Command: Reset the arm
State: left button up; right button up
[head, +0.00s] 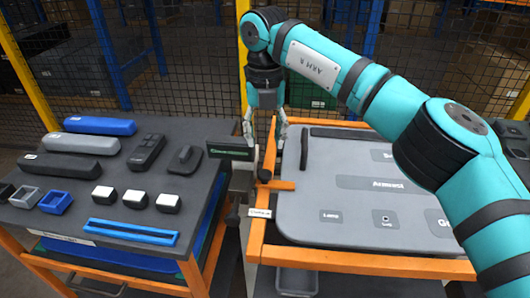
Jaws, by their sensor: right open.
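My right arm, teal with a label plate, comes in from the right and reaches over the grey panel board. My right gripper (265,132) points down at the board's far left corner, by the gap between the two carts. Its fingers are apart, with nothing seen between them. The grey panel board (345,215) lies on the orange-framed cart and bears printed labelled areas. A black bar (304,149) stands near its left edge. My left gripper is not in view.
The left cart's dark top (150,215) holds several items: a blue case (99,126), grey cases, a remote-like device (147,152), small boxes and a blue tray (131,232). A small dark display (231,150) stands beside my gripper. A mesh fence (190,70) with yellow posts runs behind.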

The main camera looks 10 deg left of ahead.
jog(key=shift+r, duration=0.9)
